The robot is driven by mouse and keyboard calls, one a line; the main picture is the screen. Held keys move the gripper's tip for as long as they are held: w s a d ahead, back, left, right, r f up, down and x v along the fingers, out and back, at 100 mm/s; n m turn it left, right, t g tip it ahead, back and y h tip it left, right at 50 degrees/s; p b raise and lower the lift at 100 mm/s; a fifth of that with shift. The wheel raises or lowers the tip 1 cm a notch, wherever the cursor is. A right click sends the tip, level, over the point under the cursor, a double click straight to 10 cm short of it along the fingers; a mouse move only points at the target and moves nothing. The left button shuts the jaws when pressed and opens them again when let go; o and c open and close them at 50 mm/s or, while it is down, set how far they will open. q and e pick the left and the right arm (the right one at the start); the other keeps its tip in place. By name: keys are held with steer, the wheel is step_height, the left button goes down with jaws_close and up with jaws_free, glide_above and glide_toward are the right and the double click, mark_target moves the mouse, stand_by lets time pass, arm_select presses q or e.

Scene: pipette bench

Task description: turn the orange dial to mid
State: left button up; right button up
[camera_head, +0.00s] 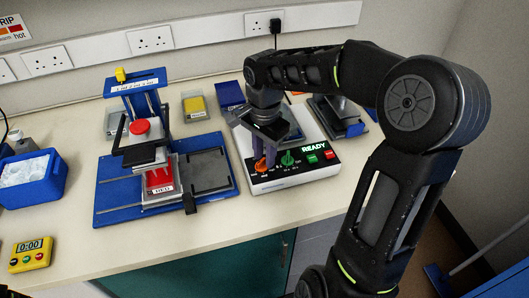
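The orange dial (261,166) is on the left of the front panel of a white control box (295,181) with a black face. My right gripper (264,155) reaches down from above, with its fingertips right at the dial and partly covering it. I cannot tell whether the fingers touch or grip the dial. The dial's pointer and its marks are too small and covered to read. My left gripper is not in view.
A blue container (38,186) and a yellow timer (30,256) are at the far left. My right arm covers the bench's right end. The front bench strip is clear.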

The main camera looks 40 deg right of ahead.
jaws_close()
steer(key=shift+w+n, duration=0.1)
steer(key=shift+n, duration=0.3)
stand_by(0.4)
steer(key=n+b, duration=0.1)
steer(key=n, duration=0.3)
steer(key=shift+w+a, duration=0.1)
steer(key=shift+w, duration=0.1)
steer(key=n, duration=0.7)
steer(key=shift+w+a, duration=0.2)
steer(key=shift+a, duration=0.05)
steer(key=shift+o, duration=0.7)
jaws_free()
